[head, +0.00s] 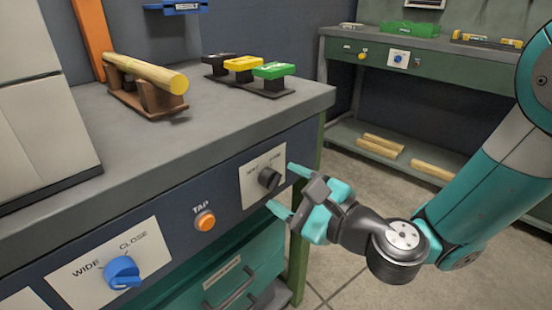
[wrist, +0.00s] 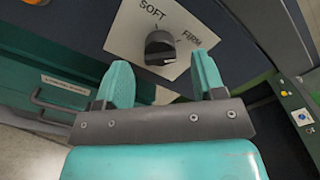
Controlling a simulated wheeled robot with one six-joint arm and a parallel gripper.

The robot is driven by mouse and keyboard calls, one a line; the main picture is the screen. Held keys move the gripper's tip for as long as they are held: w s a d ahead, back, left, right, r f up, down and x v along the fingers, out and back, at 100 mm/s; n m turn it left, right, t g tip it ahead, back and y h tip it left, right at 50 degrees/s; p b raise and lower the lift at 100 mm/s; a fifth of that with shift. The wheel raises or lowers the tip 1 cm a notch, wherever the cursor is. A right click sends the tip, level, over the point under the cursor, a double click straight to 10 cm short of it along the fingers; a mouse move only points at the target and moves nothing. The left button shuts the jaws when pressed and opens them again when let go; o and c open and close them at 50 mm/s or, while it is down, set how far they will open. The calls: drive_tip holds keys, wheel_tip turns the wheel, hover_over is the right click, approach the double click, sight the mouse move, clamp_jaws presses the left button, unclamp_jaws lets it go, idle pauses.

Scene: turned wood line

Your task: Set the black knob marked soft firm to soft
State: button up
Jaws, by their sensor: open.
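The black knob (head: 268,179) sits on a white plate (head: 252,186) at the right end of the bench's dark blue front. In the wrist view the knob (wrist: 160,47) shows below the word SOFT and left of the word FIRM on its plate (wrist: 125,33). I cannot tell for sure which word its pointer faces. My gripper (head: 284,188) is open and points at the plate from the right. In the wrist view its teal fingers (wrist: 163,68) stand apart, one toward each side of the knob, with nothing between them. I see no contact with the knob.
Left along the panel are an orange TAP button (head: 205,221) and a blue WIDE/CLOSE knob (head: 122,272). Teal drawers with handles (head: 230,288) lie below. A turned wooden piece (head: 145,72) rests in a cradle on the bench. Open floor lies right of the bench.

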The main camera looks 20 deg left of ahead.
sight(277, 184)
drive_tip(key=shift+p+x, duration=0.55)
drive_tip(key=shift+x, duration=1.1)
drive_tip(key=c, duration=0.9)
